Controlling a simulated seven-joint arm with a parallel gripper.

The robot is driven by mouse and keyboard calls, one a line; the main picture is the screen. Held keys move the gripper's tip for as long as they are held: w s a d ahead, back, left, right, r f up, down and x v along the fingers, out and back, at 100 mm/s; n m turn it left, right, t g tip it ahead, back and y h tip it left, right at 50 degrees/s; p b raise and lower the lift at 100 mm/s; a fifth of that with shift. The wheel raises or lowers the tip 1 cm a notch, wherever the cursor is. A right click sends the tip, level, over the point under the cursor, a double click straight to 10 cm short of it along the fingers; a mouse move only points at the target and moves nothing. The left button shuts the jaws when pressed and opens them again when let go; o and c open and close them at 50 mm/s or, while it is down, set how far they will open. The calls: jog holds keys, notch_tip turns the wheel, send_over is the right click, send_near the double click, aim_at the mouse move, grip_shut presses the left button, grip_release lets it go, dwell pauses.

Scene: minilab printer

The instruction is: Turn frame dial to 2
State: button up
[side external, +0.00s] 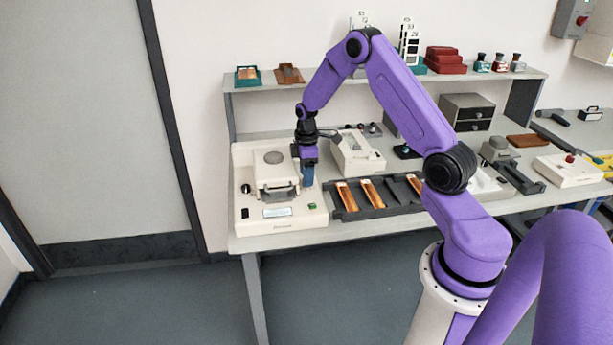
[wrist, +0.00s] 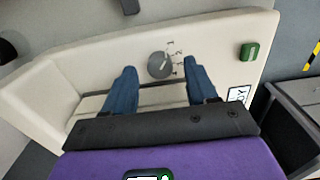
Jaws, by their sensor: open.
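The frame dial (wrist: 160,65) is a small round grey knob on the cream printer (wrist: 95,55), with small numerals printed to its right. I cannot tell for sure which one the pointer faces. My gripper (wrist: 161,71) is open, with one blue finger on each side of the dial and a gap to both. Whether the fingertips are down at the dial's height is unclear. In the side view my gripper (side external: 307,180) points down over the right part of the printer (side external: 245,215); the dial cannot be made out there.
A green switch (wrist: 249,51) sits right of the dial on the printer. A dark tray (side external: 350,213) with orange-brown strips lies right of the printer. A cream device (side external: 358,157) stands behind the tray. A shelf (side external: 290,86) with small items runs along the back.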

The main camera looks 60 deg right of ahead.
jog(key=shift+f, duration=0.65)
jog(key=c, duration=1.1)
jog(key=shift+o, duration=0.2)
jog(key=shift+m, duration=2.1)
jog(key=o, duration=1.1)
jog(key=shift+c, duration=0.2)
notch_tip(320, 180, up, 18)
jog(key=shift+f, duration=0.25)
